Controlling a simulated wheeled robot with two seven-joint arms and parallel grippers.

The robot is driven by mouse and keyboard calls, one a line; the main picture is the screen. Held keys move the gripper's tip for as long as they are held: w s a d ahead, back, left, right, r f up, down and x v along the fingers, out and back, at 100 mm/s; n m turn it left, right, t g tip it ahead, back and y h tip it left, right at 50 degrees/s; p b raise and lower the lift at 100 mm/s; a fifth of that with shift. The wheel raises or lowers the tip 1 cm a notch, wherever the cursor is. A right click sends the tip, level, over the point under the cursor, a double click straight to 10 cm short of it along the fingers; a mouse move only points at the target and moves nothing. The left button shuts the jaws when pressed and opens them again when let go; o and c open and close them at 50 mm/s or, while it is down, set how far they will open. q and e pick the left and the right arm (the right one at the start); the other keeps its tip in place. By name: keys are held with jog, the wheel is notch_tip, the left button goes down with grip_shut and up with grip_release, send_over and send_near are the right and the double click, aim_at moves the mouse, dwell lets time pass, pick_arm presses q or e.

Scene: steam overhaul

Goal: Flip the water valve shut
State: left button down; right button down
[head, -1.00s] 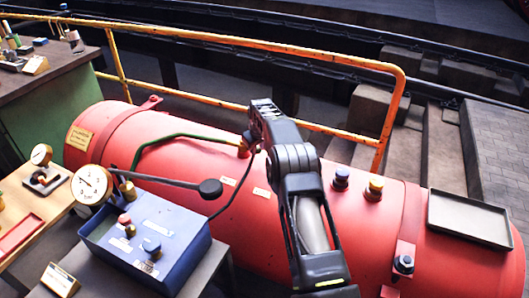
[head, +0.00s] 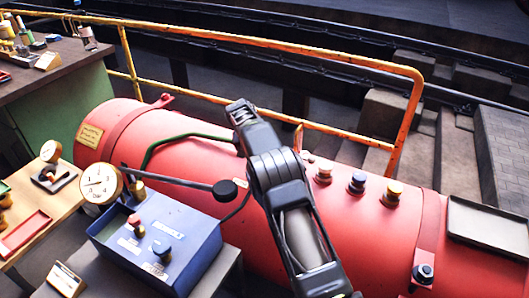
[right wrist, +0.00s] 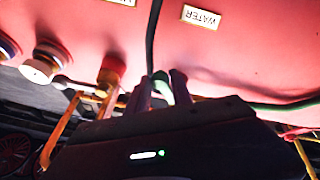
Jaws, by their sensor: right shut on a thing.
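My right gripper (right wrist: 160,92) is low over the red boiler; in the right wrist view its fingers are closed around a pale green piece (right wrist: 161,88), mostly hidden between them. A green pipe (right wrist: 285,106) runs to about the same spot, and the head view shows this pipe (head: 185,136) passing behind my arm. A "WATER" label (right wrist: 201,17) is on the red surface near the fingers. I cannot make out a separate valve lever; the fingers and arm hide that area. My left gripper is not in view.
A blue box (head: 155,245) with knobs, a pressure gauge (head: 101,184) and a black-knobbed rod (head: 180,181) stand left of my arm. Capped fittings (head: 357,183) rise to its right. A yellow rail (head: 270,50) runs behind; a tray (head: 488,224) lies at right.

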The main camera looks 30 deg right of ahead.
jog(key=shift+w+a+r+m+p, duration=0.15)
jog(key=shift+w+a+m+p, duration=0.25)
jog(key=shift+m, duration=0.2)
jog(key=shift+w+a+m+g+h+p, duration=0.3)
jog(key=shift+a+m+g+p, duration=0.2)
jog(key=shift+m+p, duration=0.45)
jog(key=c, duration=1.1)
grip_release()
jog(key=shift+s, duration=0.15)
jog(key=shift+c, duration=0.2)
jog(key=w+b+v, duration=0.1)
jog(key=v, duration=0.6)
jog(key=shift+s+r, duration=0.25)
jog(key=shift+s, duration=0.25)
